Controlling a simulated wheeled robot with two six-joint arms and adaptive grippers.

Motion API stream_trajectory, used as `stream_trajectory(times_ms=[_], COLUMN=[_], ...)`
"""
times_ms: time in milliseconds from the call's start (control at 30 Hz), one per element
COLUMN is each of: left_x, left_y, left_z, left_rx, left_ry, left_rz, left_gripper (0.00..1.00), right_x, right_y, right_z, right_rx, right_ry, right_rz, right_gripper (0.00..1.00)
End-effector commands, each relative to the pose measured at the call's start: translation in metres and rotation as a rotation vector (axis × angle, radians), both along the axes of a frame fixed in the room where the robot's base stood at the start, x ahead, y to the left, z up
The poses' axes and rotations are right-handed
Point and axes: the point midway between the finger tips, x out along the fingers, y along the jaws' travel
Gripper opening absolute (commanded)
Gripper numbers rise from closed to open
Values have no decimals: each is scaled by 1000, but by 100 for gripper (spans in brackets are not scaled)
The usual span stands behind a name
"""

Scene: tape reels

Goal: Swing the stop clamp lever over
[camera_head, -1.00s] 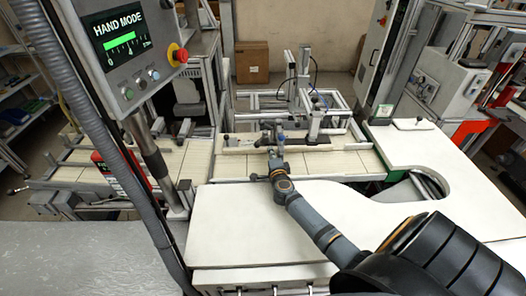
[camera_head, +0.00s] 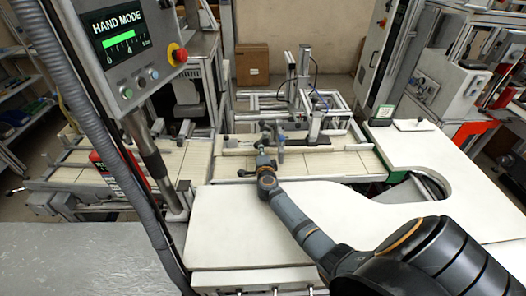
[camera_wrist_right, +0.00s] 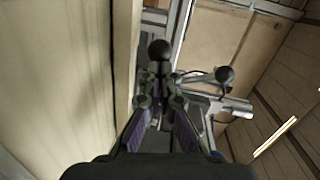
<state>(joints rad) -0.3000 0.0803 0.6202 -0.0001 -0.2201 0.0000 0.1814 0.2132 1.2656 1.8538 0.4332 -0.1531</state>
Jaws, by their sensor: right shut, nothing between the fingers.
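My right gripper (camera_head: 262,150) is shut and empty at the front of the stop fixture, just left of a small upright grey-blue post (camera_head: 281,147). In the right wrist view its fingertips (camera_wrist_right: 160,75) are together, with a black ball knob (camera_wrist_right: 160,48) just beyond them. I cannot tell whether they touch. A second black ball knob (camera_wrist_right: 225,74) stands to the right, near a metal rod. Which of these parts is the stop clamp lever is not clear at this size. My left gripper is not in view.
The fixture sits on a pale slatted conveyor (camera_head: 350,163). A white worktop (camera_head: 240,225) lies in front, largely clear. A control panel (camera_head: 125,50) reading HAND MODE hangs at the upper left. A tall grey cabinet (camera_head: 385,60) stands at the right.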

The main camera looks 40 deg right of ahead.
Motion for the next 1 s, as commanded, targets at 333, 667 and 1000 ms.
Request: stream_trajectory(times_ms=[333,667,1000], left_x=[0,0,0], left_y=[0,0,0], left_z=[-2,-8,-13], left_rx=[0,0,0], left_ry=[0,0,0], left_rz=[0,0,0], left_gripper=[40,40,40], right_x=[7,25,46], right_y=[7,21,31], right_z=[0,0,-1], right_rx=[2,0,0], right_ry=[-1,-1,-1], right_rz=[-71,-189,-188], right_gripper=[0,0,0])
